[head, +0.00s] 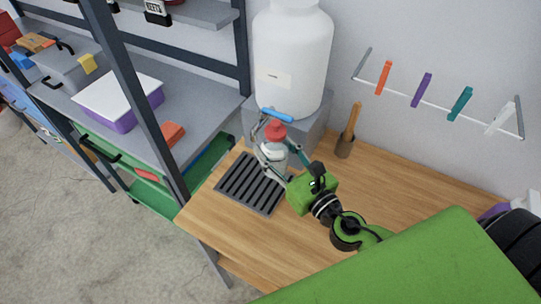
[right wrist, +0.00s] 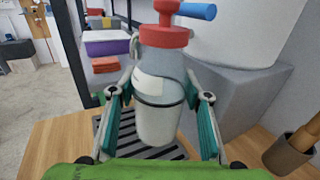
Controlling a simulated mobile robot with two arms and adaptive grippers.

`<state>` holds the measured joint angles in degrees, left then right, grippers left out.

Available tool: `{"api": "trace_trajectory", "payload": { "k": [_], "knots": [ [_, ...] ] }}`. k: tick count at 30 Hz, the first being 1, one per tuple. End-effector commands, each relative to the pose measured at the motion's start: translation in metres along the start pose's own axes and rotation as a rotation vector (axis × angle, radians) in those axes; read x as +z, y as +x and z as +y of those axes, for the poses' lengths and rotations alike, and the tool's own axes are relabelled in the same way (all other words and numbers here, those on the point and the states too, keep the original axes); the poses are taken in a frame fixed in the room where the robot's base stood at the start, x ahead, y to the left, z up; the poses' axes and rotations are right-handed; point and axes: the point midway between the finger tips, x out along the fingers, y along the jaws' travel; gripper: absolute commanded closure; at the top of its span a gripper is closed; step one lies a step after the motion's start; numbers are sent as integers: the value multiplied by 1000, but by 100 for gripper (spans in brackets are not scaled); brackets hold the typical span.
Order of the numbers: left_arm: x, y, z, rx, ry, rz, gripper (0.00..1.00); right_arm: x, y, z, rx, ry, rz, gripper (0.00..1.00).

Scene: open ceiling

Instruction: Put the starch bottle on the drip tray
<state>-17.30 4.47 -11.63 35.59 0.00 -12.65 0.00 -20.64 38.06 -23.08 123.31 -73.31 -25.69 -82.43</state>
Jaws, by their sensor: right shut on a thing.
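The starch bottle (head: 271,157) is pale grey-white with a red top, and it looks upright. It also shows in the right wrist view (right wrist: 159,118), where a dark band crosses its body. My right gripper (head: 280,152) is shut around the bottle's body, with a teal finger on each side. The drip tray (head: 244,187) is a dark slatted rectangle on the wooden counter. The bottle is over the tray's back right part; I cannot tell whether its base touches the slats. My left gripper is not in view.
A big white container (head: 291,58) stands on a grey block (head: 310,128) right behind the bottle. A blue handle (head: 277,115) is close to the bottle's top. A brown holder (head: 345,146) stands to the right. Grey shelves (head: 200,102) are at left.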

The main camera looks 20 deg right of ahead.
Motion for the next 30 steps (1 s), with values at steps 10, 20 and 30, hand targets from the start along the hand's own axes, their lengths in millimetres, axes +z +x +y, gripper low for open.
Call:
{"api": "trace_trajectory", "payload": {
  "k": [10, 20, 30],
  "knots": [
    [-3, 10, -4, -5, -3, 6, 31, -32, 27, -5, -2, -3, -5, 85],
    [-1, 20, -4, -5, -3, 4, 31, -60, 26, -6, -1, -2, -5, 85],
    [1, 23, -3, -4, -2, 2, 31, -64, 25, -6, -1, -2, -2, 49]
  ]
}}
